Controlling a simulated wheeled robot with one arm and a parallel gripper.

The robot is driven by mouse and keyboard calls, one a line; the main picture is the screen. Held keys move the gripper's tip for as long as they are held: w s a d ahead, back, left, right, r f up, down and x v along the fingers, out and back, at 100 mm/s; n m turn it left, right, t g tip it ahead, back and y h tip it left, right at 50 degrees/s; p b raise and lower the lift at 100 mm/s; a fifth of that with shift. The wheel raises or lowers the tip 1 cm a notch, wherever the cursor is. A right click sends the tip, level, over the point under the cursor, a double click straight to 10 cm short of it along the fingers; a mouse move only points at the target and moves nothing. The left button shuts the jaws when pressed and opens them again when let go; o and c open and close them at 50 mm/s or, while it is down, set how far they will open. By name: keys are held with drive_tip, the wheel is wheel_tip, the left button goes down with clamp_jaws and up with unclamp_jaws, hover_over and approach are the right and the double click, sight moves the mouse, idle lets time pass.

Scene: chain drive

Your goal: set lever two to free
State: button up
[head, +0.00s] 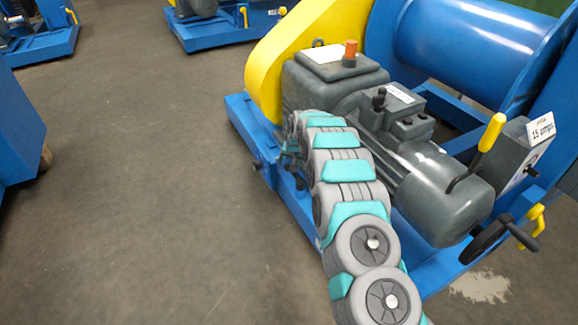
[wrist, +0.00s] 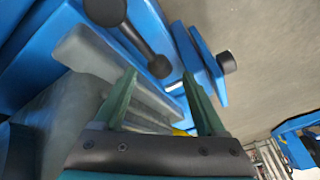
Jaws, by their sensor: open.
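A lever with a yellow handle (head: 491,133) stands tilted at the right end of the grey motor (head: 445,195). A short black lever (head: 379,97) stands on a grey block above the motor. No readable label shows which lever is number two. In the wrist view, my gripper (wrist: 165,88) has its two green fingers apart with nothing between them. A black bar with round ends (wrist: 140,42) lies just beyond the fingertips, apart from them as far as I can tell. In the head view, my arm's far end is by the gearbox and the gripper is hidden.
The blue frame (head: 240,112) carries a grey gearbox (head: 330,80) with an orange cap, a yellow guard (head: 290,45) and a blue drum (head: 470,45). Open floor (head: 150,190) lies to the left.

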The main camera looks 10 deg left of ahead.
drive_tip(key=shift+x, duration=1.05)
drive_tip(key=shift+w+f, duration=0.15)
drive_tip(key=shift+f, duration=0.15)
clamp_jaws()
idle(0.5)
